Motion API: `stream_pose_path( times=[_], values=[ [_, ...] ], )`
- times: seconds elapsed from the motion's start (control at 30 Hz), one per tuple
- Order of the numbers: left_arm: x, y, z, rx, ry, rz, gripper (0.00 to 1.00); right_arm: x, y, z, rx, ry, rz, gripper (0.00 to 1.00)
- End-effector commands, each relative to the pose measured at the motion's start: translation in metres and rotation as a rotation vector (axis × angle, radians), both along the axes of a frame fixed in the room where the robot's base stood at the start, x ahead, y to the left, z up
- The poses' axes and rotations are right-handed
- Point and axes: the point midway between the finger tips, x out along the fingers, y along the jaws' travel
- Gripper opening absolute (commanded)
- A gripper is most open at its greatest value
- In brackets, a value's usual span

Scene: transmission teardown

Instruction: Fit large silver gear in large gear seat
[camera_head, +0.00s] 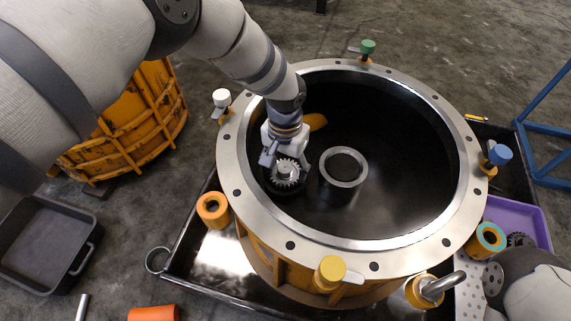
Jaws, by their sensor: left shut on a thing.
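A silver toothed gear (287,174) with a raised round hub is inside the large round housing (236,193), toward its left side. My left gripper (285,158) reaches down into the housing and is shut on this gear. A dark round part shows just under the gear; I cannot tell whether the gear touches it or sits on it. A short upright cylinder with a silver ring top (344,167) stands to the right of the gear, apart from it. I cannot tell which part is the large gear seat. My right gripper is out of view; only part of my right arm shows.
Fixtures with a green cap (368,46), white cap (221,97), blue cap (500,154) and yellow cap (331,268) stand around the housing rim. A purple tray (528,216) holds a dark gear (519,240). A grey bin (42,245) sits at left. The housing's right interior is clear.

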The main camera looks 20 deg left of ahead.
Motion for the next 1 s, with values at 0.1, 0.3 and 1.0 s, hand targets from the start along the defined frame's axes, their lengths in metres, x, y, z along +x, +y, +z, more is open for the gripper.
stream_pose_path(
  times=[0.1, 0.3, 1.0],
  values=[
    [0.0005, -0.0001, -0.0026, 0.000, 0.000, 0.000, 0.09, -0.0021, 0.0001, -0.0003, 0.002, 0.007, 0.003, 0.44],
    [0.0005, -0.0001, -0.0059, 0.000, 0.000, 0.000, 0.09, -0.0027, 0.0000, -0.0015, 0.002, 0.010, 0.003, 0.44],
    [0.0005, -0.0001, -0.0100, 0.000, -0.001, 0.000, 0.85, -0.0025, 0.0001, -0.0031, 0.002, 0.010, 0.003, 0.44]
  ],
)
